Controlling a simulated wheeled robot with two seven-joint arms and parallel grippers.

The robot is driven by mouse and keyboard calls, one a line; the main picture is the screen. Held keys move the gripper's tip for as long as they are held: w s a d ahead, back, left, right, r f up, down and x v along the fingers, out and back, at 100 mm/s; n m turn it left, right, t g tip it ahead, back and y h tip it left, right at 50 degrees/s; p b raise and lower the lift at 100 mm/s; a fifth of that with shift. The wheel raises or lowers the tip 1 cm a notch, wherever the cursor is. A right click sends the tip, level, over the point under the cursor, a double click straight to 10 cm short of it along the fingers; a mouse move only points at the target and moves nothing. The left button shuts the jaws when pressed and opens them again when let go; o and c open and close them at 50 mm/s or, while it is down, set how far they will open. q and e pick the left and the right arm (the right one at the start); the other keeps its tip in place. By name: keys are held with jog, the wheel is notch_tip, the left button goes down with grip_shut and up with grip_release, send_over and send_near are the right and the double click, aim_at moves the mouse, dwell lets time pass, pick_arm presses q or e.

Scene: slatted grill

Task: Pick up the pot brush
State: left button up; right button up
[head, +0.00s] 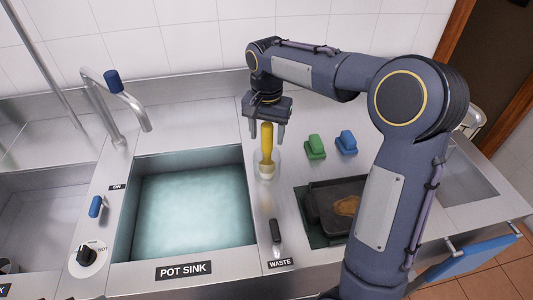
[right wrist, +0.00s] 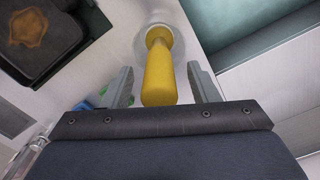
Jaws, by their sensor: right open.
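The pot brush (head: 267,145) stands upright with its yellow handle up in a clear holder (head: 266,173) on the counter, right of the pot sink. Its lower end is hard to make out inside the holder. My right gripper (head: 267,131) is open, with its fingers pointing down on either side of the top of the handle. In the right wrist view the yellow handle (right wrist: 159,75) lies between the two open fingers, with a gap on each side. My left gripper is in neither view.
The pot sink (head: 126,215) holds cloudy water. A green scrubber (head: 315,147) and a blue scrubber (head: 346,143) sit to the right. A dark tray (head: 318,208) with a brown stain lies in front of them. A tap (head: 121,91) rises at the back left.

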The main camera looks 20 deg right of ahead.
jog(key=shift+f, duration=0.55)
jog(key=shift+r, duration=0.1)
jog(key=c, duration=1)
